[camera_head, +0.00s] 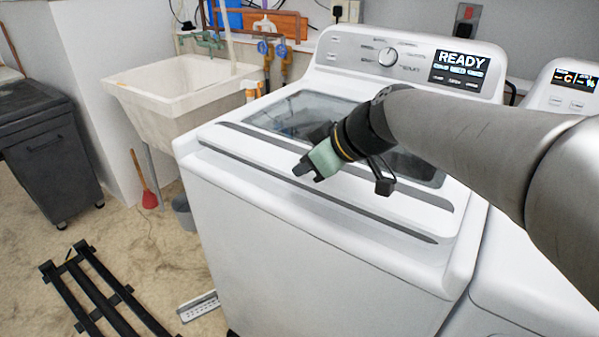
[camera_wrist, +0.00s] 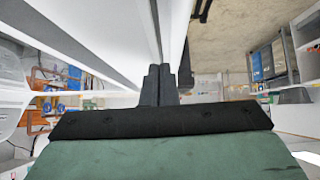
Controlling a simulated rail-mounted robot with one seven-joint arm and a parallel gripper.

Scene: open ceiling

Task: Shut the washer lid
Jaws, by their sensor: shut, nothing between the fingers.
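The washer (camera_head: 300,250) is a white top-loader with a lit READY panel. Its lid (camera_head: 285,113), white with a dark glass window, lies down flat or nearly flat on the top. I cannot tell whether a small gap is left under its front edge. My arm crosses over the lid and hides part of the glass. My gripper (camera_head: 305,170) is shut and empty, above the front part of the lid. Its closed fingertips (camera_wrist: 160,78) show in the wrist view, near a long white panel edge (camera_wrist: 110,40); contact cannot be told.
A white utility sink (camera_head: 175,95) stands left of the washer. A second white appliance (camera_head: 545,255) adjoins on the right. A grey bin (camera_head: 55,150), a red plunger (camera_head: 149,198) and a black rack (camera_head: 95,295) are on the floor at left.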

